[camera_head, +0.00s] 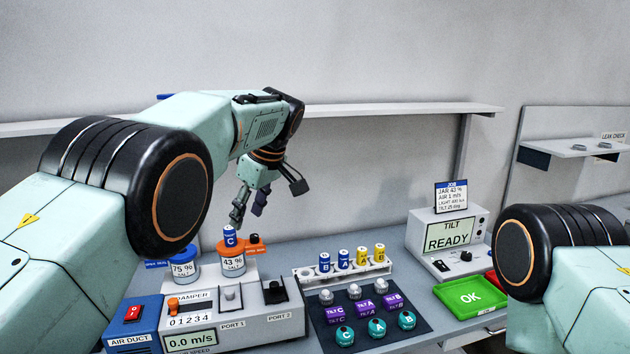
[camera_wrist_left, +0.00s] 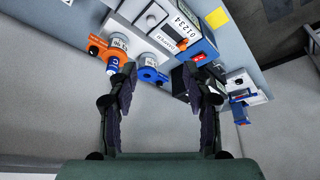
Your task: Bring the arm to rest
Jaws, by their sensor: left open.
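My left arm reaches in from the left in the head view, and its gripper (camera_head: 268,206) hangs open and empty above the bench. In the left wrist view its two dark fingers (camera_wrist_left: 160,75) stand apart with nothing between them. Below it in the head view, a blue sensor marked C (camera_head: 230,236) stands on the orange-topped 43 % salt jar (camera_head: 233,264). The C sensor also shows in the left wrist view (camera_wrist_left: 113,66), near the left finger. The gripper does not touch it. My right gripper is out of view; only part of that arm shows.
The 75 % jar (camera_head: 183,268) stands left of the 43 % jar. The air duct box (camera_head: 187,328) is in front. A white rack (camera_head: 345,273) holds blue and yellow sensors. The tilt box (camera_head: 447,237) reads READY. A green OK tray (camera_head: 470,297) lies right. A shelf (camera_head: 400,109) runs behind.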

